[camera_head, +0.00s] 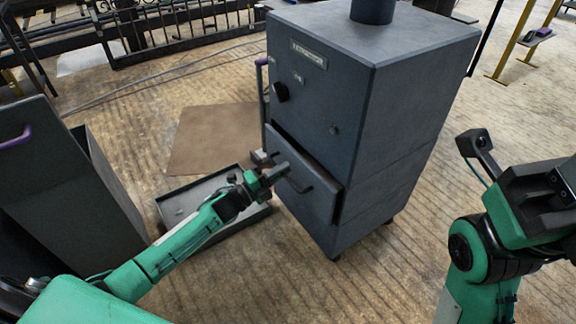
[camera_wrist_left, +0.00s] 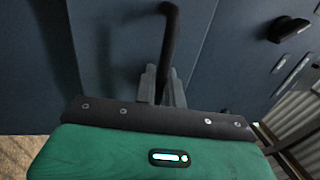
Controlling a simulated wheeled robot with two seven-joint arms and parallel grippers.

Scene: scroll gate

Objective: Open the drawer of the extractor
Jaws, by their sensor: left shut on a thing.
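The extractor (camera_head: 405,95) is a dark blue-grey cabinet in the middle right of the head view. Its drawer (camera_head: 318,205) is low on the front face and its top edge stands out slightly from the body. A dark bar handle (camera_head: 301,183) is on the drawer front; it also shows as a bent black bar (camera_wrist_left: 170,50) in the left wrist view. My left gripper (camera_head: 278,174) is at the handle, with its fingers (camera_wrist_left: 161,88) shut around the bar. My right arm (camera_head: 490,235) is at the right; its fingertips are not clearly seen.
A shallow dark tray (camera_head: 176,217) lies on the floor under my left forearm. A dark bin (camera_head: 60,170) with a purple handle stands at the left. A brown mat (camera_head: 212,138) lies behind. A thin post with a purple top (camera_head: 262,62) stands beside the extractor. Floor in front is clear.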

